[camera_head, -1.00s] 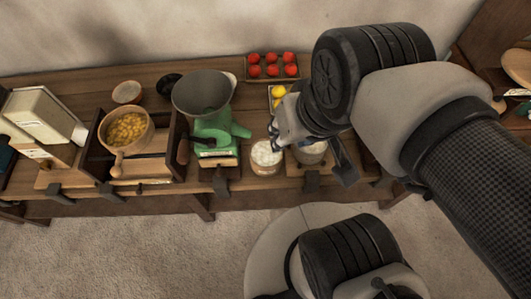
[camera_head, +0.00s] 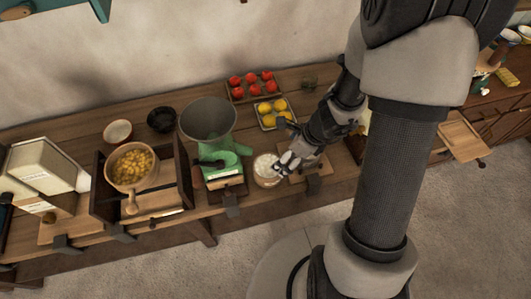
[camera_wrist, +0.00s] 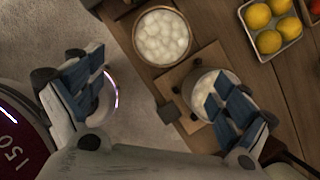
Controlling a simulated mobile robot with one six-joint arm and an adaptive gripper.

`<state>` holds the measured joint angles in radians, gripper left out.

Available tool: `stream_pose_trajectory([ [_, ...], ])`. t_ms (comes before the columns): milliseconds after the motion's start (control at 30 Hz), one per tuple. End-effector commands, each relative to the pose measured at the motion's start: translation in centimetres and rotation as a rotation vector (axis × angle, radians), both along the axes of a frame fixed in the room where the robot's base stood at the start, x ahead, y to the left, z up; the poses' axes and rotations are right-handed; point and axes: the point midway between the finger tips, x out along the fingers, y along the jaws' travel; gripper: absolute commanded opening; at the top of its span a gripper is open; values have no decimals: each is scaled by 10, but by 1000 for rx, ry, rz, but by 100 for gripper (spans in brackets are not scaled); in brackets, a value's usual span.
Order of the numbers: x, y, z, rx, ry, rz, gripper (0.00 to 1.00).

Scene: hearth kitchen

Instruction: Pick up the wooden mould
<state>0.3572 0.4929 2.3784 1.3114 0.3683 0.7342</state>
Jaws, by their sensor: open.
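I cannot pick out a wooden mould for certain in either view. My gripper (camera_head: 284,163) is open and empty over the front of the long wooden bench, by a round jar of white lumps (camera_head: 266,170). In the wrist view its two blue-padded fingers (camera_wrist: 155,100) are wide apart. The jar (camera_wrist: 163,37) shows above and between them. A round pale container (camera_wrist: 203,88) on a wooden board (camera_wrist: 176,75) is partly hidden behind the right finger. My arm hides part of the bench's right side in the head view.
A green scale with a grey bowl (camera_head: 208,119) stands left of the jar. Further left are a wooden pan of yellow pieces (camera_head: 132,166) and a cream box (camera_head: 40,166). Trays of tomatoes (camera_head: 236,97) and lemons (camera_head: 266,125) lie behind. A wooden drawer (camera_head: 463,138) juts out at right.

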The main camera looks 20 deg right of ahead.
Motion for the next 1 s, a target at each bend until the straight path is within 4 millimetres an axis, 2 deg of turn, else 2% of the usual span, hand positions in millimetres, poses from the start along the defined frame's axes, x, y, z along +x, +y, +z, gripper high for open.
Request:
stream_pose_trajectory([
  [500,26,27,-98,2,4,-3,100],
  [800,34,34,-118,1,3,-2,100],
  [1000,42,40,-148,2,3,-1,100],
])
